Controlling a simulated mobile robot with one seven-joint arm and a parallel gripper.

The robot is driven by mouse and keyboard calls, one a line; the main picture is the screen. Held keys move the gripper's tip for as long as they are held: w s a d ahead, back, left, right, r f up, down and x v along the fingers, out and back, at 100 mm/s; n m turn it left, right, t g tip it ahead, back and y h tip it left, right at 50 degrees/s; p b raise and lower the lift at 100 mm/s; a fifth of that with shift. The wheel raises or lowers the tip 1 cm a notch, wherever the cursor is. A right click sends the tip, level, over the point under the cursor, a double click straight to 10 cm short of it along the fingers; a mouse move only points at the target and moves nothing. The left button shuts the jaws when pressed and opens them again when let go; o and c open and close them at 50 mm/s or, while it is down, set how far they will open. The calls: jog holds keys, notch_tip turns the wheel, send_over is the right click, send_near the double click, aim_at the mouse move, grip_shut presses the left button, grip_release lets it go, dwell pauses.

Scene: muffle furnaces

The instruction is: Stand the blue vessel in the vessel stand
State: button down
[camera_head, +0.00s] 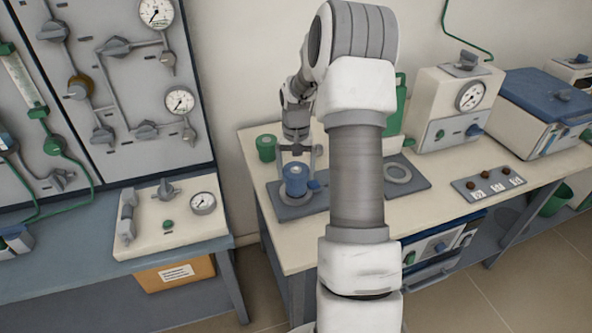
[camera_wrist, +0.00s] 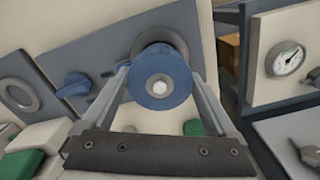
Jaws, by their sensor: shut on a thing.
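The blue vessel (camera_head: 296,183) is upright at the left end of a dark grey plate on the bench. In the wrist view, the blue vessel (camera_wrist: 160,85) is between the fingers of my gripper (camera_wrist: 160,72), which is shut on it. In the head view my gripper (camera_head: 297,151) comes down from above. A grey ring (camera_wrist: 168,38) shows just behind the vessel. The vessel stand seems to be this grey plate (camera_head: 300,211), with another ring (camera_head: 397,173) empty at its right. I cannot tell whether the vessel is seated or held just above.
A green vessel (camera_head: 266,148) stands behind and left. A blue knob (camera_wrist: 73,86) is on the plate beside the blue vessel. A white gauge box (camera_head: 450,108), a blue-lidded box (camera_head: 545,105) and a button strip (camera_head: 488,185) stand to the right. My arm hides the bench's middle.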

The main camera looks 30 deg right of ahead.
jog(key=shift+f+b, duration=0.4)
jog(key=shift+f, duration=0.2)
dwell(1.1)
grip_release()
